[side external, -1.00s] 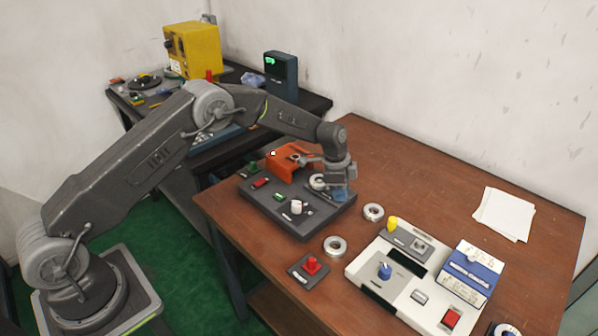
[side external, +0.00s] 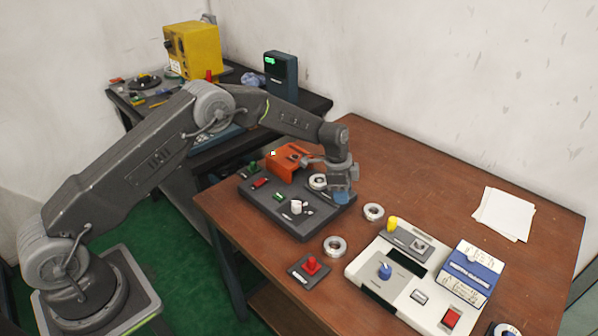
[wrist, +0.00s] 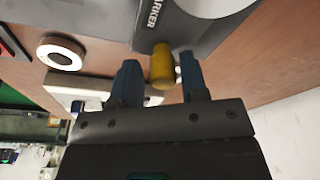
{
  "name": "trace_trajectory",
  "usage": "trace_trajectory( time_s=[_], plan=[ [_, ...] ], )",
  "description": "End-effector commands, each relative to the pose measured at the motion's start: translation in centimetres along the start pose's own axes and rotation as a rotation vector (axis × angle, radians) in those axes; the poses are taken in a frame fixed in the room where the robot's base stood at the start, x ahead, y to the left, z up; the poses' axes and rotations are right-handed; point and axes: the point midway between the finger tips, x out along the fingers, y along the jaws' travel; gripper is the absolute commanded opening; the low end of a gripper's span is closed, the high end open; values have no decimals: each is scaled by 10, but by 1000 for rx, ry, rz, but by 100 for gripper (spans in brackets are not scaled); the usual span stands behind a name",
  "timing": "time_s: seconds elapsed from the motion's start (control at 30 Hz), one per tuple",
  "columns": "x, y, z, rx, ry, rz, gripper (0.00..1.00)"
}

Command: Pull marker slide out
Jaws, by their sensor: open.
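The marker slide shows in the wrist view as a yellow cylindrical knob (wrist: 162,68) at the edge of a dark grey panel that bears the word MARKER. My gripper (wrist: 158,62) is open, with one blue finger on each side of the knob. A gap shows on the left; I cannot tell whether the right finger touches it. In the side view my gripper (side external: 342,198) is low at the right end of the dark grey panel (side external: 312,222), and the yellow knob is hidden there.
An orange housing (side external: 284,166) and a white knob (side external: 296,207) stand on the panel. A metal ring (side external: 373,212), another ring (side external: 335,246) and a red-button box (side external: 310,266) lie close by. A cream console (side external: 400,300) stands to the right.

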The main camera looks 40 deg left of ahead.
Motion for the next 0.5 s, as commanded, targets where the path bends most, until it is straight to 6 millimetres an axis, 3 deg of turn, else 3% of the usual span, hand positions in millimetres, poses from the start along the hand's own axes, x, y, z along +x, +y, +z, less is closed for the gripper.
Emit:
trace_trajectory(
  time_s=[0.5],
  plan=[
    [-37, -1, -7, -1, 0, -3, 40]
  ],
)
